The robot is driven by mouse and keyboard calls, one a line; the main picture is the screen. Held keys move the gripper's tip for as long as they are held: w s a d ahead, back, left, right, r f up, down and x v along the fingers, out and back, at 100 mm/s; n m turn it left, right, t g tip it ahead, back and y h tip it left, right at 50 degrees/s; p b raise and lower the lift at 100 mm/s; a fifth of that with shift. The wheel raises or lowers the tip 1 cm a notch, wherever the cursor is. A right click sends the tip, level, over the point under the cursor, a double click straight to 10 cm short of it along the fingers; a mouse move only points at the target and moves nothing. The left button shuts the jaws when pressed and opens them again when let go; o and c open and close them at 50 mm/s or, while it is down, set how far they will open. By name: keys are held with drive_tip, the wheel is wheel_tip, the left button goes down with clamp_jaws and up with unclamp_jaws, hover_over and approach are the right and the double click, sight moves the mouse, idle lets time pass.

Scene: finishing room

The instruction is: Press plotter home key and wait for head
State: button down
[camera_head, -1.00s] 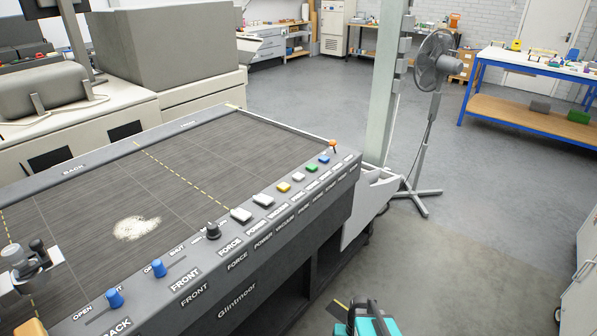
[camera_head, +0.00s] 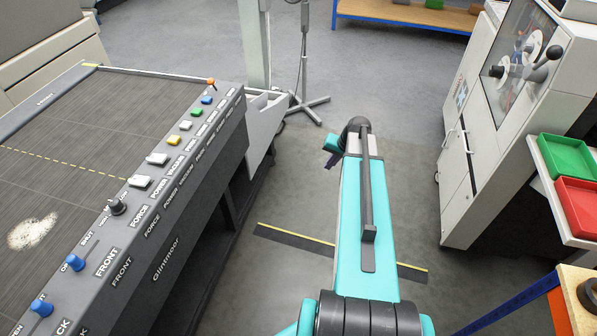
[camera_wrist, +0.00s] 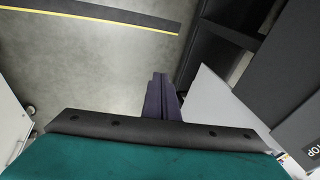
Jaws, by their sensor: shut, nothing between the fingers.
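The plotter (camera_head: 228,142) is a grey flatbed at the left of the head view. Its sloping front panel bears a row of keys: two white keys (camera_head: 148,170), a yellow key (camera_head: 173,140), a pale key (camera_head: 185,125), a green key (camera_head: 196,112) and a blue key (camera_head: 206,100). Most small key labels are unreadable, so I cannot tell which is home. No plotter head is clearly visible. My gripper (camera_head: 330,161) is right of the panel, apart from it, over the floor. In the wrist view its dark fingers (camera_wrist: 160,82) are shut and empty.
An orange knob (camera_head: 211,83) sits at the panel's far end; a black knob (camera_head: 116,206) and blue sliders (camera_head: 74,262) are nearer. A fan stand (camera_head: 305,100) stands behind. A cabinet (camera_head: 478,150) and red tray (camera_head: 580,205) are at right. Floor lies between.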

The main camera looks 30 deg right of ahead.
drive_tip(key=s+d+r+m+t+h+p, duration=0.1)
drive_tip(key=s+d+r, duration=0.2)
drive_tip(key=d+r, duration=0.7)
drive_tip(key=s+d+r+m+t+h+p, duration=0.1)
drive_tip(key=s+d+r, duration=0.3)
drive_tip(key=d+r, duration=0.6)
drive_tip(key=s+d+r+m+t+h+p, duration=0.2)
drive_tip(key=s+d+r+h+p, duration=0.1)
drive_tip(key=d+r, duration=0.7)
wheel_tip(320, 180, up, 3)
drive_tip(key=shift+s+d+r+m, duration=0.2)
drive_tip(key=shift+s+m, duration=0.1)
drive_tip(key=shift+s, duration=0.25)
drive_tip(key=shift+f, duration=0.1)
